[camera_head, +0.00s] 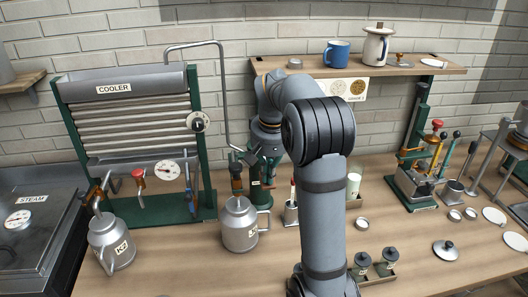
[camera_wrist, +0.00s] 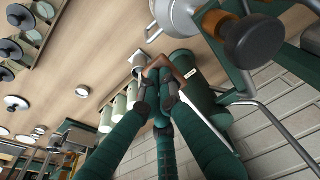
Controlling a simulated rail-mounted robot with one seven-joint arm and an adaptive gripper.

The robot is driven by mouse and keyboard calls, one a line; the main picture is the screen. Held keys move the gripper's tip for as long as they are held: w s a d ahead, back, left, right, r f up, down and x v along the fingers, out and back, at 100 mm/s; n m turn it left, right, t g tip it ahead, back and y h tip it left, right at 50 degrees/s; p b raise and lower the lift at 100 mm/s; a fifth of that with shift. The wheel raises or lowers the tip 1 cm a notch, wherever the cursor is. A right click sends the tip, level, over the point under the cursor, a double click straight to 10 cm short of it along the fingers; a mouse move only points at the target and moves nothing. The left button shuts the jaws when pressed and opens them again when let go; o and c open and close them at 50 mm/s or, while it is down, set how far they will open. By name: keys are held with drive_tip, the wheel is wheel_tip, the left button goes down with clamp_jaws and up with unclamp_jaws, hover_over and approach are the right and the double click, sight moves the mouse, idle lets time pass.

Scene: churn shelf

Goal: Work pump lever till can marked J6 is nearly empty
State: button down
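The pump is a dark green cylinder (camera_head: 259,194) on the bench, right of the cooler; it also shows in the wrist view (camera_wrist: 187,88) with a small white label. A grey metal can (camera_head: 239,226) stands upright in front of it; its label is partly turned away and I cannot read it fully. A grey can, probably the same, shows at the top of the wrist view (camera_wrist: 176,16). My gripper (camera_wrist: 160,88) has its green fingers drawn together at the brown end of the pump lever (camera_wrist: 184,66). In the head view my gripper (camera_head: 256,160) is partly hidden by my arm.
A can marked K2 (camera_head: 112,244) stands front left below the cooler (camera_head: 125,110). A bent pipe (camera_head: 222,80) rises beside the cooler. A green-based lever device (camera_head: 415,190), small dishes and lids occupy the right. A shelf (camera_head: 400,68) overhangs behind my arm.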

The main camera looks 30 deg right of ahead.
drive_tip(key=w+p+v, duration=0.2)
drive_tip(key=p+v, duration=0.8)
drive_tip(key=shift+d+r, duration=0.15)
drive_tip(key=shift+d, duration=0.2)
idle(2.2)
idle(0.5)
drive_tip(key=b+x, duration=0.3)
drive_tip(key=s+b+x, duration=0.1)
drive_tip(key=b+x, duration=0.2)
drive_tip(key=x, duration=0.1)
drive_tip(key=s+b+x, duration=0.1)
drive_tip(key=b+x, duration=0.2)
drive_tip(key=x, duration=0.1)
drive_tip(key=shift+s+a+f, duration=0.15)
drive_tip(key=shift+a+f, duration=0.05)
drive_tip(key=shift+a, duration=0.25)
drive_tip(key=w+p+v, duration=0.2)
drive_tip(key=p+v, duration=0.7)
drive_tip(key=v, duration=0.1)
drive_tip(key=shift+d+r+p, duration=0.35)
drive_tip(key=shift+r+p, duration=0.05)
drive_tip(key=shift+r, duration=0.25)
